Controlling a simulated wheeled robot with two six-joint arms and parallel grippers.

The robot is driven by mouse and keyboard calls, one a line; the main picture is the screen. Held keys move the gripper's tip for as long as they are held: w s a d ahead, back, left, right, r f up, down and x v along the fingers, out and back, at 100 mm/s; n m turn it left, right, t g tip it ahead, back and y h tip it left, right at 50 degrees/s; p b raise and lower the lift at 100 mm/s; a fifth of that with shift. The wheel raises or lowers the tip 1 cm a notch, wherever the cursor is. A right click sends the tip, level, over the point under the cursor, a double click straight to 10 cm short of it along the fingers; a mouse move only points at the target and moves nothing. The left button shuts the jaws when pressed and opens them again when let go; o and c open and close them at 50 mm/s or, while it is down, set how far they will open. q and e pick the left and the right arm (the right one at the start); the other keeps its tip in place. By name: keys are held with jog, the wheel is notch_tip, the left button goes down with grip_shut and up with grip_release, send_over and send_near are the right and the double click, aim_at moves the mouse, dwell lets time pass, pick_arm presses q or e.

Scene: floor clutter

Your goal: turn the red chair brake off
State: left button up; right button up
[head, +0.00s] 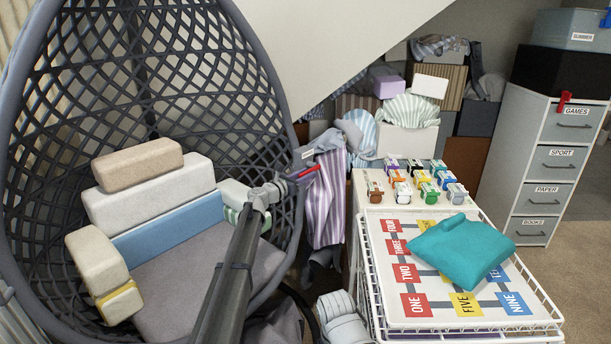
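The hanging egg chair (275,95), with a dark woven shell, fills the left side of the head view. A small red lever (305,171), which looks like the red chair brake, sits at the right rim of the chair beside a small pale tag. My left gripper (287,180) is at the chair rim, its tip close to the lever's left end. I cannot tell whether they touch. The fingers are small and dark here, so their opening is unclear. My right gripper is not in view.
Several foam blocks (150,212) lie on the chair's seat. A grey drawer cabinet (543,165) stands behind. Striped cloth (327,205) hangs beside the rim.

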pick_arm(q)
grip_shut()
dwell(1.1)
